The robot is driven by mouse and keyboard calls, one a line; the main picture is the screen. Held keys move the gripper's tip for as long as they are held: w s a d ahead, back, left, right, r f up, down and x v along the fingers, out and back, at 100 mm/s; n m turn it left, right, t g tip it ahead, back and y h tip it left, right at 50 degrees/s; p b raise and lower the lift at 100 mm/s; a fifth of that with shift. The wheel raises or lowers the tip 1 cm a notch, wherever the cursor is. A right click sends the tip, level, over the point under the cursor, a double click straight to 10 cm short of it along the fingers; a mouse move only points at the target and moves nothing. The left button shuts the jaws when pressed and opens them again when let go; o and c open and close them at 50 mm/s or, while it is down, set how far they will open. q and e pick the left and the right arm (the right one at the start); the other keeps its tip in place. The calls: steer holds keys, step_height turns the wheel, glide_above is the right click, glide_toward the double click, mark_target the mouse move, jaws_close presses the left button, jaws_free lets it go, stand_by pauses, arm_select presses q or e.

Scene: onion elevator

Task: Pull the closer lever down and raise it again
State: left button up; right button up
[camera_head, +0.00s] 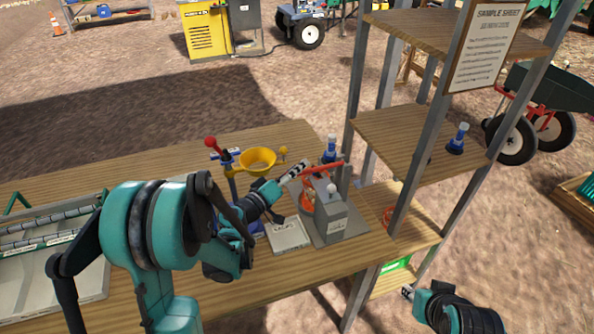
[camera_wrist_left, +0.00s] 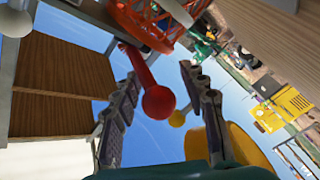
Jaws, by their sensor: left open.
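A grey machine (camera_head: 330,215) stands on the wooden table, with a red lever (camera_head: 323,168) across its top and a round pale knob. My left gripper (camera_head: 297,172) is at the left end of this lever. In the left wrist view, the lever's red ball knob (camera_wrist_left: 158,102) shows between the two open fingers (camera_wrist_left: 160,75); whether they touch it I cannot tell.
A labelled white plate (camera_head: 288,235) lies left of the machine. An orange basket (camera_wrist_left: 140,15) shows near the lever in the left wrist view. A tray rack (camera_head: 60,285) is at the left.

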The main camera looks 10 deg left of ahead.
arm_select(q)
steer(key=shift+w+d, duration=0.1)
steer(key=shift+w, duration=0.15)
jaws_close()
steer(key=w+d+r+m+g+y+p, duration=0.3)
steer(key=r+p, duration=0.4)
steer(key=p, duration=0.4)
steer(key=w+d+r+m+g+y+p, duration=0.2)
steer(key=d+r+g+y+p, duration=0.4)
steer(key=p, duration=0.5)
steer(key=shift+w+d+r+m+g+y, duration=0.3)
steer(key=shift+w+d+r+m+g, duration=0.1)
steer(key=shift+w+d+g, duration=0.3)
steer(key=shift+w, duration=0.1)
